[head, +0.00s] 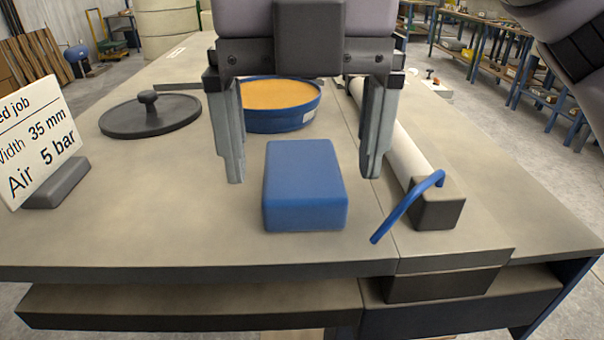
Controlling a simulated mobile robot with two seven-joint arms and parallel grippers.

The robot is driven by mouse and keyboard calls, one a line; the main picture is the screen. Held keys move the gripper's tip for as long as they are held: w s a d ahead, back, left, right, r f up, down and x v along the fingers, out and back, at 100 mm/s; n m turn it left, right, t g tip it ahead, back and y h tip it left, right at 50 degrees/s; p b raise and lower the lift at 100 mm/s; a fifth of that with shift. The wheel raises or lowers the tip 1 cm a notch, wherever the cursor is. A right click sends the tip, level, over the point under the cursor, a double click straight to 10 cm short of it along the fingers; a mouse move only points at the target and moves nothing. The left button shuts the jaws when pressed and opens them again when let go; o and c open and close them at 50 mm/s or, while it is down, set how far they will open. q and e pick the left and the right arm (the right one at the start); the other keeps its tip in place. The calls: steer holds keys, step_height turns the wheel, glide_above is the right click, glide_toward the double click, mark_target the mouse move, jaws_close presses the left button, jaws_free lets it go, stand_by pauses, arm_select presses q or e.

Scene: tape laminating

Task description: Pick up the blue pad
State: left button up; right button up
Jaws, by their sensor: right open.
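The blue pad (304,188) is a rounded block lying flat on the bench top near its front edge. My right gripper (303,177) is open, with its two grey fingers pointing down. In the head view one finger shows to the left of the pad and the other to the right, with visible gaps. The fingers look above or behind the pad; their exact height over the bench is hard to tell. Nothing is between the fingers that I can see held. My left gripper is not in view.
Behind the pad stands a blue round tub (275,121) with orange contents. A dark lid (150,118) with a knob lies left, near a sign (40,135). A white roller (400,146) with a blue handle (408,205) lies right. The bench top left of the pad is clear.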

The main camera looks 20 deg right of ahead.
steer(key=shift+f, duration=0.9)
steer(key=c, duration=1.1)
steer(key=shift+r, duration=0.1)
steer(key=shift+c, duration=0.2)
steer(key=shift+r, duration=0.65)
step_height(320, 180, up, 8)
steer(key=shift+f+p, duration=0.1)
steer(key=shift+p, duration=0.85)
step_height(320, 180, up, 11)
steer(key=p, duration=0.5)
glide_above(302, 170)
steer(key=shift+f, duration=0.1)
steer(key=shift+o, duration=1.2)
steer(key=shift+c, duration=0.7)
